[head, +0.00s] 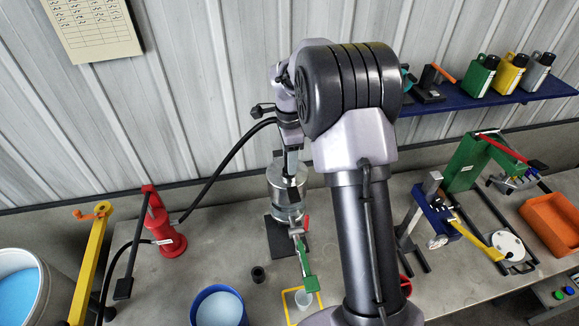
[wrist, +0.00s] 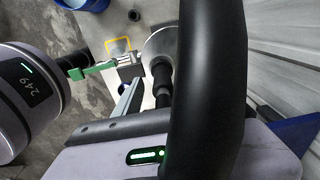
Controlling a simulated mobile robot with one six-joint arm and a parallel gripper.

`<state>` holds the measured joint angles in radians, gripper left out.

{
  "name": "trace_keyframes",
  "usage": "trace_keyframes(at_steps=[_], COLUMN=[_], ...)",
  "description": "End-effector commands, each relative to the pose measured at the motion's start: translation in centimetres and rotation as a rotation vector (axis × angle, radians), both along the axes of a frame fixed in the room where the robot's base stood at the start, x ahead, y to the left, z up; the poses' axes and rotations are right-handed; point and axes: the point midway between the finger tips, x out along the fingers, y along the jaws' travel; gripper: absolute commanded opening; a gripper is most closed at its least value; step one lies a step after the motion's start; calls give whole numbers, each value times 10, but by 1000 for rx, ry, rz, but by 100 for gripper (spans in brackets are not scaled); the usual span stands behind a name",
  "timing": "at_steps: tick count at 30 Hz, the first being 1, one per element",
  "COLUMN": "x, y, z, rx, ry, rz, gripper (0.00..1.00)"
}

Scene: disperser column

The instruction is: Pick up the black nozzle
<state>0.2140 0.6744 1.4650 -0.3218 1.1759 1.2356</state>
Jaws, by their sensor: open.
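A small black cylinder (head: 258,275), which looks like the black nozzle, stands on the bench left of the column's front. It also shows near the top of the wrist view (wrist: 134,15). The metal column (head: 287,192) stands on a dark base and has a green-handled valve (head: 306,262) low at its front. My gripper (head: 291,165) is open at the column's upper end, well apart from the small black cylinder. Its fingers (wrist: 145,92) show in the wrist view, partly hidden by a thick black tube (wrist: 210,90) close to the camera.
A blue tub (head: 219,308) stands front left of the column. A red pump (head: 163,230) with a black hose is at left. Tools and an orange bin (head: 553,222) are at right, below a blue shelf (head: 500,98).

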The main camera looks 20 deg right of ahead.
Motion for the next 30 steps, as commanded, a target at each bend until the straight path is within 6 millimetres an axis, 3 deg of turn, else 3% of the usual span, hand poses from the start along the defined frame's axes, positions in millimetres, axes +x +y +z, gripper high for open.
trace_keyframes(at_steps=[8,15,16,30], x=[0,0,0,1], y=[0,0,0,0], z=[-9,-9,-9,-2], rx=[0,0,0,-1], ry=[0,0,0,-3], rz=[1,1,1,0], gripper=[48,3,0,0])
